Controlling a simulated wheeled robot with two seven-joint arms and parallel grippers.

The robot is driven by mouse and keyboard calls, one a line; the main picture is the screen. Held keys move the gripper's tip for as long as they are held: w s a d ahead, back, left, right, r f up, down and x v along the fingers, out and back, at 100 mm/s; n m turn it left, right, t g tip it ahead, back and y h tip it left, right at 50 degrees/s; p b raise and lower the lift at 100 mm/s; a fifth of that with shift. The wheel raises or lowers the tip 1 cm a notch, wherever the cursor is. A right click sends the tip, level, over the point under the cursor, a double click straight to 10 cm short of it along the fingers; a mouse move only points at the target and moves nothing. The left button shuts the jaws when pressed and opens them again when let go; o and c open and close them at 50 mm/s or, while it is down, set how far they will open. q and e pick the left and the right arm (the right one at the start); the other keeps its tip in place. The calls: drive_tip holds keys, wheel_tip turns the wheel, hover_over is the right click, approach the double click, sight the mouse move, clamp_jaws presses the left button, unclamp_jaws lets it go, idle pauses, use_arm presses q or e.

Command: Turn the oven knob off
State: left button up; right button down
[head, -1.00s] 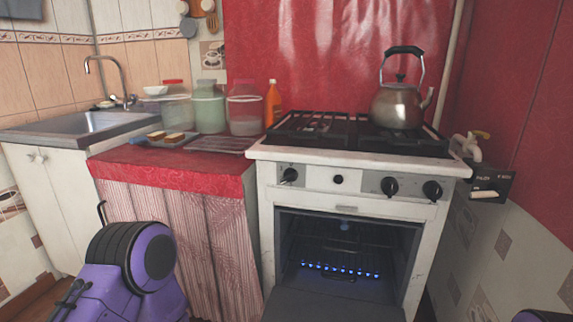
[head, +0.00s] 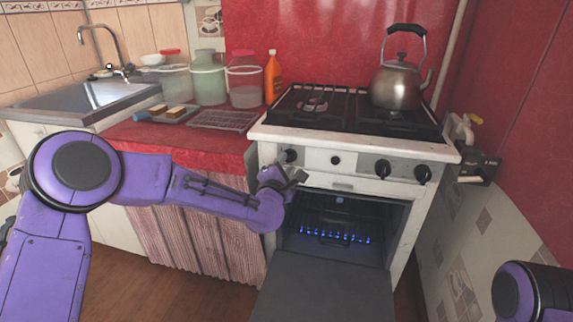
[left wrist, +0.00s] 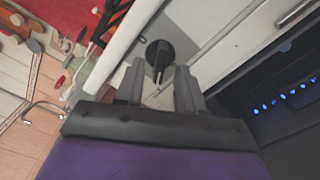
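The white stove (head: 350,140) has several black knobs on its front panel. The leftmost knob (head: 290,155) is just above my left gripper (head: 291,178) in the head view. In the left wrist view the knob (left wrist: 159,56) lies just ahead of the open fingertips (left wrist: 160,82), roughly in line with the gap between them. Its grip bar points toward the gap. Contact cannot be told. Blue flames (head: 335,236) burn inside the oven (head: 345,215). My right gripper is out of view; only part of my right arm shows at lower right.
The oven door (head: 325,288) hangs open below my left gripper. A kettle (head: 398,82) stands on the stove top. A red counter (head: 185,140) to the left holds jars, an orange bottle (head: 272,78) and a board with bread. The floor shows at lower left.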

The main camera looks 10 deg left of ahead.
use_arm(q)
drive_tip(key=shift+w, duration=0.75)
clamp_jaws()
